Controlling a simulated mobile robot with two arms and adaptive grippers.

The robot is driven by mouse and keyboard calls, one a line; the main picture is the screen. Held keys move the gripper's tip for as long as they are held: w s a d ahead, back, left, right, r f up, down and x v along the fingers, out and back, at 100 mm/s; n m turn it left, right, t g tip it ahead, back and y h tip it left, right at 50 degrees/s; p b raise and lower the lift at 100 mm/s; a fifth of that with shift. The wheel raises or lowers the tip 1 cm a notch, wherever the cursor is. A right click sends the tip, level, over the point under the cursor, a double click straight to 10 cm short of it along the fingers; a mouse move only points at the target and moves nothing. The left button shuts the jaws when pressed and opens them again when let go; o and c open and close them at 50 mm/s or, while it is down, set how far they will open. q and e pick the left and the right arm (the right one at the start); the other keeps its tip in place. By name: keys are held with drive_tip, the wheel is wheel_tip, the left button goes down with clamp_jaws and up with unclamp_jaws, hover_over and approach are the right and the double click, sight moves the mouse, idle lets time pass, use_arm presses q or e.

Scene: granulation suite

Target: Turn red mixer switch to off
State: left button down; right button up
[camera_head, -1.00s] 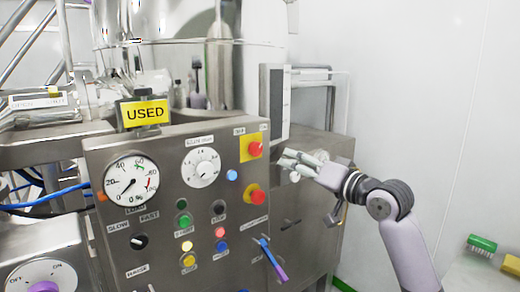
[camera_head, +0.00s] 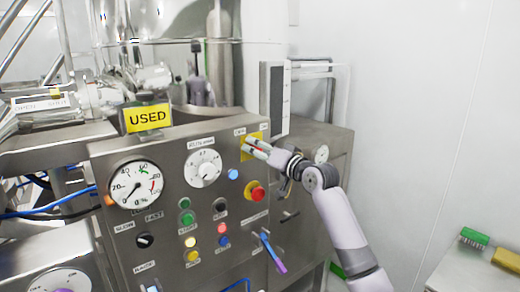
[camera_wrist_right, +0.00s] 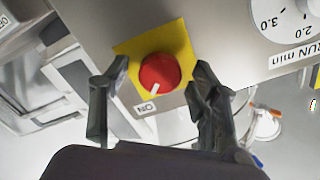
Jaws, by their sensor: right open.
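The red mixer switch (camera_wrist_right: 159,71) is a round red knob with a white mark on a yellow plate (camera_wrist_right: 128,48). In the right wrist view its mark points toward the label "ON". In the head view the yellow plate (camera_head: 262,137) shows at the panel's upper right, and the knob is mostly hidden by my right gripper (camera_head: 252,146). In the right wrist view my right gripper (camera_wrist_right: 150,92) is open, with one finger on each side of the knob. I cannot tell whether the fingers touch it. My left gripper is not in view.
The steel panel (camera_head: 125,235) carries gauges, buttons and a second red knob (camera_head: 257,194) below on yellow. A yellow "USED" sign (camera_head: 148,118) stands on top. A bench with green and yellow brushes (camera_head: 474,238) is at the right edge.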

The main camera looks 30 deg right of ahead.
drive_tip(key=c, duration=1.1)
drive_tip(key=shift+c, duration=0.2)
